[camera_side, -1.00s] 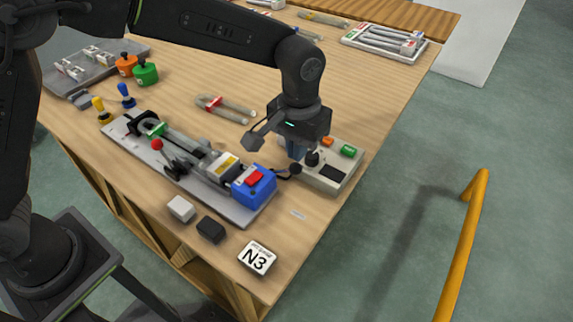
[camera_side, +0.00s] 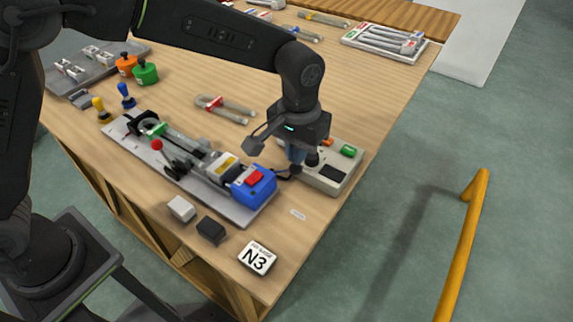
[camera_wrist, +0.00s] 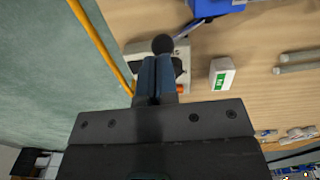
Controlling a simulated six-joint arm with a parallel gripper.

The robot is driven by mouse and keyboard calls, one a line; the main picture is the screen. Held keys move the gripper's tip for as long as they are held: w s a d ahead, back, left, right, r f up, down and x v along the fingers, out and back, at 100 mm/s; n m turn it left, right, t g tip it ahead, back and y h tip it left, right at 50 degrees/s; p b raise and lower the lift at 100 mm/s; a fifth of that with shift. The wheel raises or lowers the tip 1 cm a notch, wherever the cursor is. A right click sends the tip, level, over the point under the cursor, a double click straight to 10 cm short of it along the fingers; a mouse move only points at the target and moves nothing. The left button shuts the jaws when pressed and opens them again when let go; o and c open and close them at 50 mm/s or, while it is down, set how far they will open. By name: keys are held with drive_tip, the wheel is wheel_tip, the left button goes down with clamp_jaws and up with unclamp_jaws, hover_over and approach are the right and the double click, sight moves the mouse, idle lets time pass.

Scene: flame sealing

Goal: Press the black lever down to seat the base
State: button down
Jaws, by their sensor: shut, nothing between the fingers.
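A grey box (camera_side: 333,188) stands near the table's right edge. A short black lever with a round knob (camera_side: 312,158) rises from it. The knob also shows in the wrist view (camera_wrist: 162,44), just beyond the fingertips. My gripper (camera_side: 297,156) is shut and empty, pointing down beside the knob. Its blue-grey fingers (camera_wrist: 157,60) hide part of the box in the wrist view. I cannot tell whether they touch the knob. Left of the box is a long grey fixture (camera_side: 236,208) with a blue block (camera_side: 256,188) and a red-knobbed lever (camera_side: 157,144).
A white block (camera_side: 181,208), a black block (camera_side: 211,230) and an N3 card (camera_side: 257,258) lie at the front. A red-banded glass piece (camera_side: 224,108) lies behind the fixture. A yellow rail (camera_side: 470,235) stands off the table to the right.

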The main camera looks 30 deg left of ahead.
sight(300, 169)
drive_tip(key=shift+f, duration=0.8)
drive_tip(key=shift+d+f, duration=0.1)
drive_tip(key=shift+f, duration=0.05)
drive_tip(key=shift+d+f, duration=0.3)
drive_tip(key=shift+f, duration=0.25)
drive_tip(key=shift+d+f, duration=0.25)
drive_tip(key=shift+f, duration=0.3)
